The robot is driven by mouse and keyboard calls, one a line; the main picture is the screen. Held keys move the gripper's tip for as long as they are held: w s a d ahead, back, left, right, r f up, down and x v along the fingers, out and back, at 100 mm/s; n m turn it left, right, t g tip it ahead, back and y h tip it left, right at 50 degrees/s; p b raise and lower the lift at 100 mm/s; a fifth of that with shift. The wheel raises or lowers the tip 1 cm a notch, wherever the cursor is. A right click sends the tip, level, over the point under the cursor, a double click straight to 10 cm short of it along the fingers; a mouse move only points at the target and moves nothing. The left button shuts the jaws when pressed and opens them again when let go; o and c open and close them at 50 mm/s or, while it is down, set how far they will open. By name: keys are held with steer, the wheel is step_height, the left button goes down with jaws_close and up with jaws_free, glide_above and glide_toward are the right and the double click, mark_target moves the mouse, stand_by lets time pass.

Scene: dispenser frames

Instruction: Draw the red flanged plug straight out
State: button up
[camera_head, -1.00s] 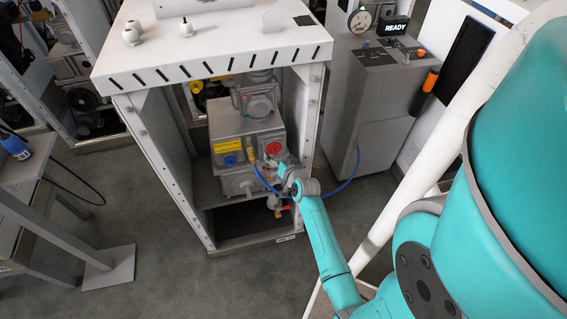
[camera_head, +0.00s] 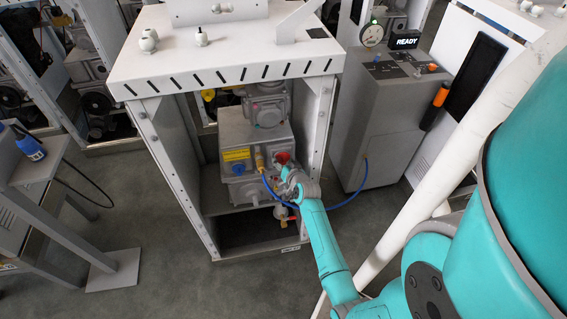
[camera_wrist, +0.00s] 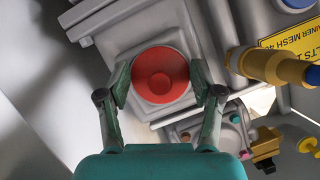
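The red flanged plug (camera_wrist: 160,75) is a round red disc with a raised centre, seated in a square grey boss in the wrist view. In the head view the plug (camera_head: 283,158) sits on the front of the grey dispenser housing (camera_head: 238,130). My gripper (camera_wrist: 160,80) is open, with one finger on the left and one on the right of the plug. A narrow gap seems to show beside each finger, so I see no clear grip. In the head view my gripper (camera_head: 284,170) is just below the plug and partly hides it.
A brass fitting (camera_wrist: 265,65) with a blue hose stands close to the right finger in the wrist view. A blue plug (camera_head: 238,167) and a yellow label are on the housing. The white frame's right post (camera_head: 315,150) stands near my arm.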

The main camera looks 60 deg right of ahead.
steer(key=shift+s+a, duration=0.1)
steer(key=shift+s+a, duration=0.9)
steer(key=shift+a, duration=0.15)
steer(key=shift+s+a, duration=0.85)
steer(key=shift+a, duration=0.2)
